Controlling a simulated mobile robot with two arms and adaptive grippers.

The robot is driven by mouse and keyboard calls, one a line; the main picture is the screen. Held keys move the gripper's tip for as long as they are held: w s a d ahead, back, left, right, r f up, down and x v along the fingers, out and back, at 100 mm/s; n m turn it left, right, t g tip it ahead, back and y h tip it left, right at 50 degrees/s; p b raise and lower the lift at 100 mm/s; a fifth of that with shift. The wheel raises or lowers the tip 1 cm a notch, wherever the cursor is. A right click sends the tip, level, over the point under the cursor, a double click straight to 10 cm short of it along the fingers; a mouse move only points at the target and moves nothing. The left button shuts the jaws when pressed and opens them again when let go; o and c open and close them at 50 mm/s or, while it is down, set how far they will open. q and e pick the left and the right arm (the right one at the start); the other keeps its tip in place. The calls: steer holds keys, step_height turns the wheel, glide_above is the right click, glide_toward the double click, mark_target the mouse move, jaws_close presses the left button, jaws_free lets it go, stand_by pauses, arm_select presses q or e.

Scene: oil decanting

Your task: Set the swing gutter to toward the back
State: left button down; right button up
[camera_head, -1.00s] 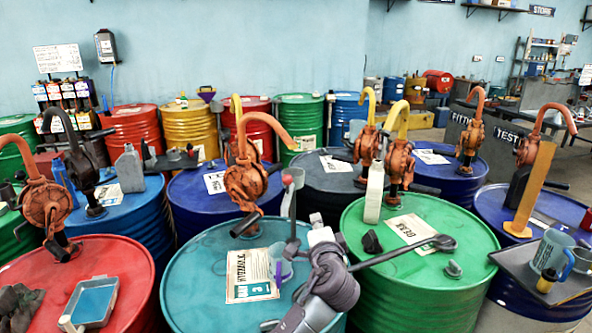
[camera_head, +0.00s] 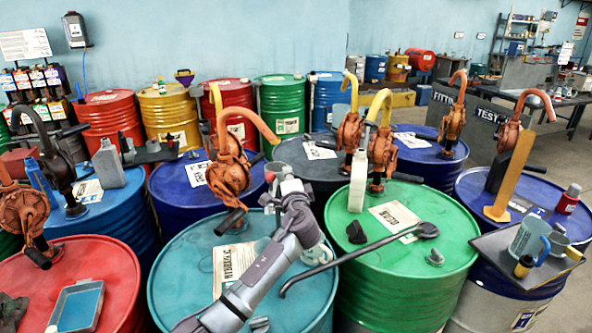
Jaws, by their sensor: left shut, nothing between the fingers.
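My left gripper (camera_head: 286,186) reaches up from the bottom over the teal drum (camera_head: 185,262). Its fingers are shut, with nothing seen between them. Just past its tip is a small grey cup-like end with a reddish inside (camera_head: 270,174). This may be part of the swing gutter, but the gripper and arm hide most of it, so I cannot tell which way it points or whether I touch it. My right gripper is not in view.
Orange hand pumps (camera_head: 229,175) and yellow-spouted pumps (camera_head: 382,152) stand close around the gripper. A white upright container (camera_head: 358,182) is on the green drum. A blue tray (camera_head: 78,306) lies on the red drum. A tray with a blue jug (camera_head: 530,238) is at right.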

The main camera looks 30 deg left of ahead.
mark_target(275, 178)
arm_select(q)
steer(key=shift+s+a+f+p, duration=0.15)
steer(key=shift+s+a+p, duration=0.15)
steer(key=shift+s+a, duration=0.4)
steer(key=shift+s+d, duration=0.15)
steer(key=shift+d, duration=0.05)
steer(key=shift+s+a+f, duration=0.1)
steer(key=shift+s+a, duration=0.5)
steer(key=shift+a, duration=0.05)
steer(key=shift+w, duration=0.1)
